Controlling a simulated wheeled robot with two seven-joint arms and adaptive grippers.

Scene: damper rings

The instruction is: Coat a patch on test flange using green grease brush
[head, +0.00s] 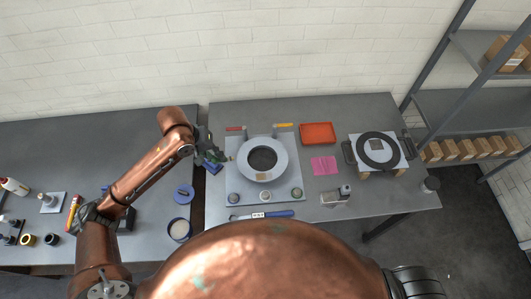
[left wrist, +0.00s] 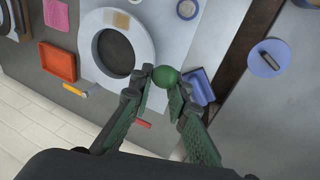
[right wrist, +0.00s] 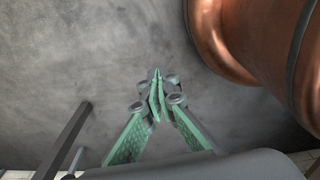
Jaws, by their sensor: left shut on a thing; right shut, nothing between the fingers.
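The test flange, a pale grey ring (head: 280,170) with a dark centre, lies on a light plate (head: 233,148) on the right table. A tan patch (head: 260,187) shows on its near side; the flange also shows in the left wrist view (left wrist: 89,62). My left gripper (head: 212,155) is just left of the flange. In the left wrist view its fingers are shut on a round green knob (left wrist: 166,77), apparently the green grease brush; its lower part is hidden. My right gripper (right wrist: 156,82) is shut and empty over bare grey floor.
A blue block-like item (left wrist: 199,86) lies near the left gripper. An orange tray (head: 317,133), a pink sheet (head: 323,165) and a black ring (head: 362,149) are to the right. A blue-handled tool (head: 275,215) lies in front. Bottles and jars crowd the far left.

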